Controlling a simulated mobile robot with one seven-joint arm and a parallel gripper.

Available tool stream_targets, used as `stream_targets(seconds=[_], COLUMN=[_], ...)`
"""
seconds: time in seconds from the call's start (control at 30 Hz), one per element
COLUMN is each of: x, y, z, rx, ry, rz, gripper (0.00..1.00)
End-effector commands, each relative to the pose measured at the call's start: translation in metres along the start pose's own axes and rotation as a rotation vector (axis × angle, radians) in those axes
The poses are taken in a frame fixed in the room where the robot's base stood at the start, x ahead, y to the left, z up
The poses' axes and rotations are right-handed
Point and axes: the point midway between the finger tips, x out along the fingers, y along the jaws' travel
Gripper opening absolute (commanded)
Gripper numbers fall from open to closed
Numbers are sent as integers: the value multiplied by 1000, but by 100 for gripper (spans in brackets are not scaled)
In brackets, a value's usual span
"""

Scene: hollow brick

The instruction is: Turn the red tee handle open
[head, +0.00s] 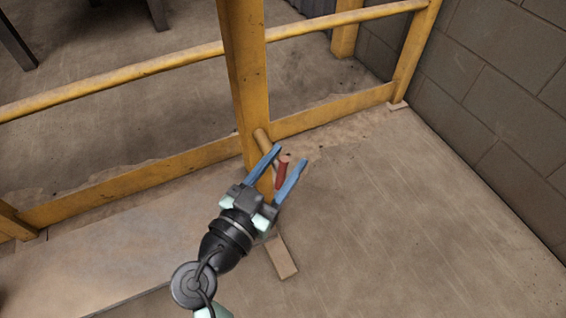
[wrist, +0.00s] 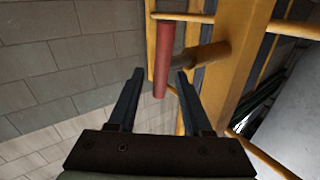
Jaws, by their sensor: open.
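The red tee handle (head: 282,171) is a short red bar on a brownish stem (head: 262,139) that sticks out from a yellow post (head: 246,75). In the wrist view the red bar (wrist: 164,58) stands roughly upright in the picture, with its stem running right to the post. My gripper (head: 290,157) is open, with its two blue fingers on either side of the red bar in the head view. In the wrist view the fingertips (wrist: 159,71) are spread, and the bar's lower end shows between them. I cannot tell whether either finger touches it.
A yellow railing (head: 150,67) runs left and right of the post, with a low yellow board (head: 140,182) along the floor. A grey block wall (head: 500,90) stands at the right. The floor (head: 400,220) right of my gripper is clear.

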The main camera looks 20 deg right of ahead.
Motion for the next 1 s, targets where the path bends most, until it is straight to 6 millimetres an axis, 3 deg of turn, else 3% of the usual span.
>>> stream_targets(seconds=[0.1,0.37,1.0], x=[0,0,-3], y=[0,0,-1], z=[0,0,7], rx=[0,0,-68], ry=[0,0,105], rz=[0,0,-9], gripper=[48,1,0])
